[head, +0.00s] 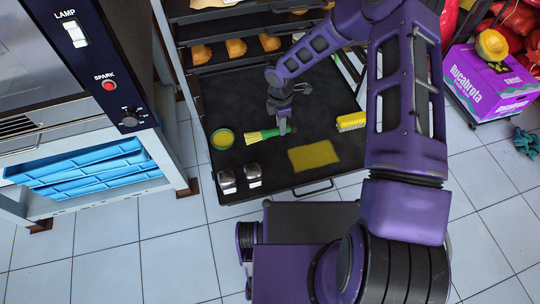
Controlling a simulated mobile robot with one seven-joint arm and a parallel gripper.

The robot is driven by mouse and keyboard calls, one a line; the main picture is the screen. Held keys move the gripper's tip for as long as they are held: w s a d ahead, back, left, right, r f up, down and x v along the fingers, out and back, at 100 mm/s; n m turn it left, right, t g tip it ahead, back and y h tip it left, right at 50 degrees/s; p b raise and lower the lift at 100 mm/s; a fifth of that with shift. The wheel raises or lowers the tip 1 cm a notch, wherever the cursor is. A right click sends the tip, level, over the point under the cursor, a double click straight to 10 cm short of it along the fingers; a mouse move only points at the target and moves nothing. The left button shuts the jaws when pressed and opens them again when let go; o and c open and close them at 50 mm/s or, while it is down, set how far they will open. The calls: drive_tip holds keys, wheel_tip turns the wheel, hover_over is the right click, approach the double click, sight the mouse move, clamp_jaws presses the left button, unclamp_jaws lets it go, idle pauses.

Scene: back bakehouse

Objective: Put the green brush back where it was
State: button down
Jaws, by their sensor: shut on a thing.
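The green brush (264,134) has a green handle and pale yellow bristles that point left. It is at the black pulled-out tray (225,103), in the tray's middle. My gripper (282,124) is shut on the brush's handle near its right end. The brush lies level, on or just above the tray; I cannot tell whether it touches. The exact finger contact is too small to make out.
On the tray are a green-rimmed bowl (222,139) at left, two metal shakers (253,174) in front, a yellow cloth (314,156) and a yellow scrubbing brush (351,122) at right. The oven (105,75) stands left. A purple box (492,82) stands right.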

wheel_tip(320, 180, down, 11)
drive_tip(key=shift+a+r+b, duration=0.15)
drive_tip(key=shift+r+b, duration=0.05)
drive_tip(key=shift+b, duration=0.6)
drive_tip(key=shift+f, duration=0.15)
drive_tip(key=c, duration=0.7)
unclamp_jaws()
wheel_tip(320, 180, up, 12)
drive_tip(key=shift+a+r+p, duration=0.1)
drive_tip(key=shift+r+p, duration=0.05)
drive_tip(key=shift+p, duration=0.85)
